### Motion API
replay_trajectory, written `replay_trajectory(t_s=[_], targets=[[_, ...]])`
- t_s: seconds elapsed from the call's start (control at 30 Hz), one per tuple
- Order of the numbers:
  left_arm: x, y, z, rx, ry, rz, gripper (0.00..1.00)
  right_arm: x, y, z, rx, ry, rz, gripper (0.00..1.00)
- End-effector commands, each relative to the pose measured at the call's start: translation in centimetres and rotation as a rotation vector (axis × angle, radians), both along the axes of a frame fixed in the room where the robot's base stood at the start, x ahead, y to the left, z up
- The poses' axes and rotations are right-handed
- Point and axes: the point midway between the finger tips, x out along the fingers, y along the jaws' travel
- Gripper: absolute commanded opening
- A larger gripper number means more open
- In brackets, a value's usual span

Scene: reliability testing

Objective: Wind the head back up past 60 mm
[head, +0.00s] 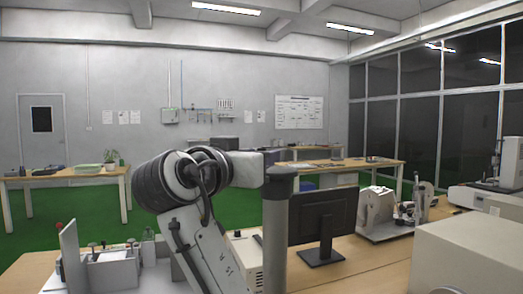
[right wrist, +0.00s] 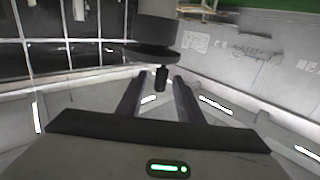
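In the right wrist view my right gripper (right wrist: 160,88) has its two dark fingers apart. A small dark knob (right wrist: 161,77) shows between the fingertips, under a dark round disc (right wrist: 150,54) and a grey cylinder (right wrist: 157,10). A gap shows on both sides of the knob, and I see no finger contact. The picture looks turned over, with ceiling lights low in it. In the head view a tall test stand (head: 507,160) stands at the far right; I cannot tell whether the knob belongs to it. No scale reading is legible. Neither gripper shows in the head view.
My arm's link blocks the middle of the head view. A black monitor (head: 322,217) stands right of it. A grey-white fixture (head: 377,212) stands behind on the bench, and a large beige box (head: 470,255) fills the lower right. A partitioned grey fixture (head: 112,270) is at left.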

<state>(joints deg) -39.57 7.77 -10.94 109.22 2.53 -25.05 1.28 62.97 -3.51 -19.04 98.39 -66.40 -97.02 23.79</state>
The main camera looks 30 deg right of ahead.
Motion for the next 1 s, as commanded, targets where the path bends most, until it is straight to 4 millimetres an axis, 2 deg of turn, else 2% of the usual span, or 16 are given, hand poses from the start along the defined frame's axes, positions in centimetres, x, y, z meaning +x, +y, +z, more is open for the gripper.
replay_trajectory(t_s=[0.17, 0.47, 0.67, 1.0], targets=[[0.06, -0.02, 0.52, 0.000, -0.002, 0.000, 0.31, 0.78, -1.30, -0.02, -0.001, 0.003, -0.001, 0.33], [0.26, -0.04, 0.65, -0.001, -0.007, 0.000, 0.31, 0.93, -1.45, -0.10, 0.000, 0.001, 0.001, 0.33], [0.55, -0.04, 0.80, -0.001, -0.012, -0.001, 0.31, 0.91, -1.42, -0.09, 0.000, 0.001, 0.001, 0.00], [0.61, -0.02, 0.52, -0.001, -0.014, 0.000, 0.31, 0.76, -1.38, -0.14, 0.001, -0.001, 0.035, 0.00]])
